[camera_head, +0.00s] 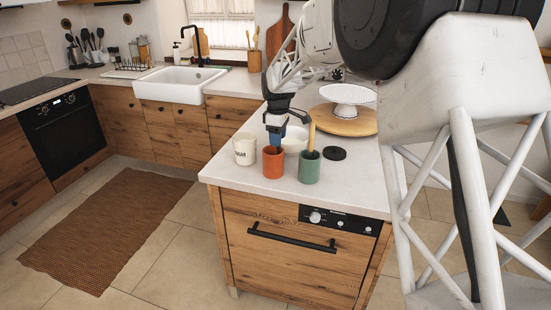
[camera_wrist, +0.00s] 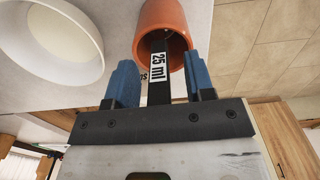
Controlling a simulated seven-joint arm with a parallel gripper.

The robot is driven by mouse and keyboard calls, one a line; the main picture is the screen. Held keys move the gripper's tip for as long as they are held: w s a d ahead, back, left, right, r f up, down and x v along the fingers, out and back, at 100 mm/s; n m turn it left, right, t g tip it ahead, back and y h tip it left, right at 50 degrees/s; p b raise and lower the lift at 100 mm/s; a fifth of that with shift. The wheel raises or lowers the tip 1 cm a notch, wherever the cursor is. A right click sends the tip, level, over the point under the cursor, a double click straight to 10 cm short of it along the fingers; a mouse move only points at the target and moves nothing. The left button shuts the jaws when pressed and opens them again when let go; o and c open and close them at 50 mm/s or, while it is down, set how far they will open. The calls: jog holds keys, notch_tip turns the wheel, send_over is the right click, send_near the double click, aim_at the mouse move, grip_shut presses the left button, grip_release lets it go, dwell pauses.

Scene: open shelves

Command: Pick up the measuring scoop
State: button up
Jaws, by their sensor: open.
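The measuring scoop (camera_wrist: 158,68) shows in the wrist view as a dark handle with a white "25 ml" label, reaching into an orange cup (camera_wrist: 149,22). Its lower end is hidden inside the cup. My gripper (camera_wrist: 160,80) is open, with one blue finger on each side of the handle and gaps visible beside it. In the head view my gripper (camera_head: 276,132) points down just above the orange cup (camera_head: 273,165). The scoop is hard to make out there behind the fingers.
A white lettered cup (camera_head: 244,151) stands left of the orange cup, a green cup (camera_head: 309,170) right. A white bowl (camera_head: 295,137) is behind. A black disc (camera_head: 335,153) and a cake stand (camera_head: 348,96) on a wooden board (camera_head: 340,123) are to the right.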

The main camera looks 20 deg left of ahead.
dwell(0.3)
grip_shut()
dwell(0.3)
notch_tip(320, 180, up, 18)
dwell(0.7)
dwell(0.5)
